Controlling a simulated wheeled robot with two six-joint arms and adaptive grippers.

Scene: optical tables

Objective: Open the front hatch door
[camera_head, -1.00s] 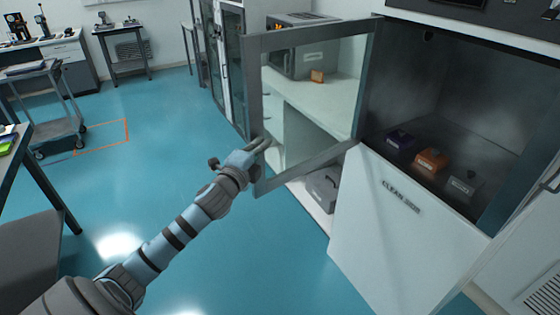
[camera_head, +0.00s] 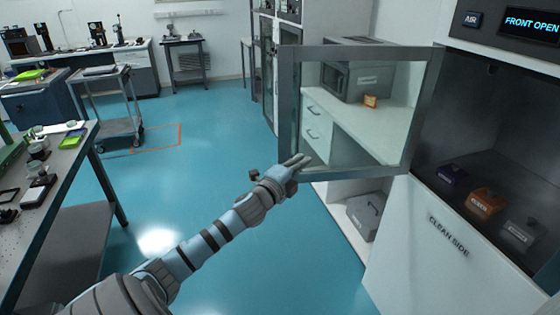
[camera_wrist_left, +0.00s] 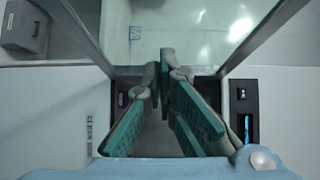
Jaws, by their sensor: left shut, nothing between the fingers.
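The front hatch door (camera_head: 287,95) is a glass pane in a grey metal frame. It stands swung wide open, out to the left of the dark hatch chamber (camera_head: 480,125). My left gripper (camera_head: 301,162) is at the door's lower free corner, shut and empty; I cannot tell whether it touches the frame. In the left wrist view its green-padded fingers (camera_wrist_left: 167,72) are close together, with grey frame bars (camera_wrist_left: 262,35) beyond. The display (camera_head: 531,24) above the chamber reads "FRONT OPEN". My right gripper is not in view.
Purple, orange and grey blocks (camera_head: 487,203) sit inside the chamber. A white panel marked "CLEAN SIDE" (camera_head: 415,255) is below. A bench with a grey oven (camera_head: 357,72) shows behind the glass. A cart (camera_head: 120,125) and a table (camera_head: 60,200) stand left. The blue floor between is clear.

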